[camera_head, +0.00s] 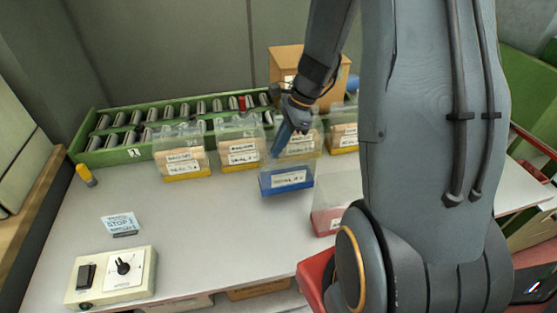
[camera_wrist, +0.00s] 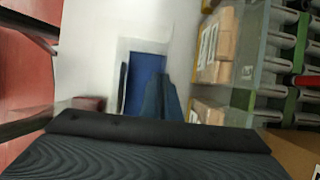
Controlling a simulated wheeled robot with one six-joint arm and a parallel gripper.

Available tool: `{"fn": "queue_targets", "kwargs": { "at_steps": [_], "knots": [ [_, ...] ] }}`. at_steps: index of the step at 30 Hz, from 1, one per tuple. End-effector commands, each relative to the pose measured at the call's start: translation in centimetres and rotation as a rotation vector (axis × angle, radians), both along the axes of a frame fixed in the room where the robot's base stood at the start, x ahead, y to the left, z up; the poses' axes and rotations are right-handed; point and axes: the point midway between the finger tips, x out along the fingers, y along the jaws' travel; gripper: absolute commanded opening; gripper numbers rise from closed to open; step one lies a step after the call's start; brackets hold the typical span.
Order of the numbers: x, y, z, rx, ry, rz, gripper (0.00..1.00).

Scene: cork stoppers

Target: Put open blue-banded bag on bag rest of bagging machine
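The blue-banded bag (camera_head: 287,181) stands upright on the white table, in front of the row of yellow-banded bags, with a label on its front. Its top looks open, and its blue inside shows in the wrist view (camera_wrist: 146,80). My gripper (camera_head: 277,152) points down at the bag's back left upper edge. I cannot make out the bag rest; a white control box (camera_head: 123,272) with a black knob is at front left.
Yellow-banded bags (camera_head: 183,160) with brown contents stand along a green roller conveyor (camera_head: 130,156). A red-banded bag (camera_head: 328,220) is partly hidden by my arm. A cardboard box (camera_head: 284,62) stands behind.

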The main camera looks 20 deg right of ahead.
Motion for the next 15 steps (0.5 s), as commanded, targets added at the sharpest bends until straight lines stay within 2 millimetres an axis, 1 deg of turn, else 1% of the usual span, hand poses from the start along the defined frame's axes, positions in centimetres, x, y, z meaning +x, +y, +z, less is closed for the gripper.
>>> {"fn": "queue_targets", "kwargs": {
  "at_steps": [4,9,12,15],
  "knots": [
    [0.0,0.0,-1.1,0.0,0.001,-0.001,0.0],
    [-0.1,0.0,-3.3,0.001,0.002,0.0,0.0],
    [0.0,0.0,-4.2,0.0,0.001,0.0,0.0],
    [0.0,0.0,-4.4,-0.001,-0.001,0.0,0.0]
  ]
}}
